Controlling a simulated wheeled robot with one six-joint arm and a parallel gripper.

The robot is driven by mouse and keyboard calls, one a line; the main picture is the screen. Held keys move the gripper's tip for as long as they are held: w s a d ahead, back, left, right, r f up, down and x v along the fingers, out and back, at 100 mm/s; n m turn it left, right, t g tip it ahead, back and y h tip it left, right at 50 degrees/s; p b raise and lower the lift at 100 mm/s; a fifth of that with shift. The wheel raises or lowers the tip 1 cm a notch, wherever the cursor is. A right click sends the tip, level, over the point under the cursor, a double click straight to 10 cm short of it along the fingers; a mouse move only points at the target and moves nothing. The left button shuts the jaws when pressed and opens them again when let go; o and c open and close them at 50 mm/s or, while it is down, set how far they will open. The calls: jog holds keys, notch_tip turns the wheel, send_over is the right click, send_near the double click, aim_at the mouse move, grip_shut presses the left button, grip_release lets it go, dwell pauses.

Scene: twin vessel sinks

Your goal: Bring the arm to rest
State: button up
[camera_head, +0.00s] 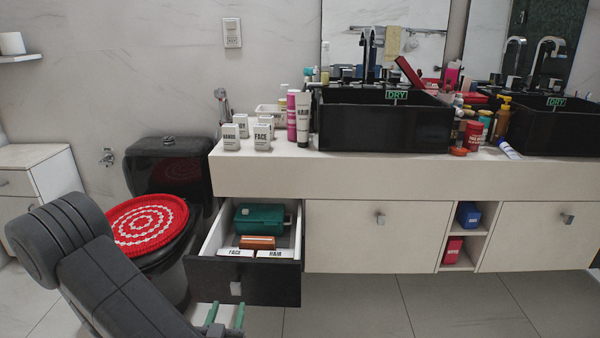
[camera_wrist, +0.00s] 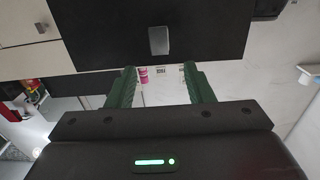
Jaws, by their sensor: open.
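My arm comes in from the lower left of the head view. My gripper (camera_head: 224,312) is low in front of the pulled-out drawer, with its green fingers just below the drawer front. In the wrist view my gripper (camera_wrist: 160,72) shows two green fingers apart with nothing between them. The dark drawer front (camera_head: 265,283) with its square metal knob (camera_wrist: 158,40) is close beyond the fingertips. I cannot tell whether the fingers touch the drawer front.
The open drawer holds a green box (camera_head: 262,219), a brown box (camera_head: 258,242) and FACE and HAIR labels. A black toilet (camera_head: 165,165) with a red round cover (camera_head: 147,222) stands left. Bottles and black sinks (camera_head: 380,128) crowd the counter (camera_head: 390,180). Floor (camera_head: 400,305) at right is clear.

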aim_at(236, 283)
jog(key=w, duration=0.9)
jog(key=shift+d+b, duration=0.2)
jog(key=shift+b, duration=0.15)
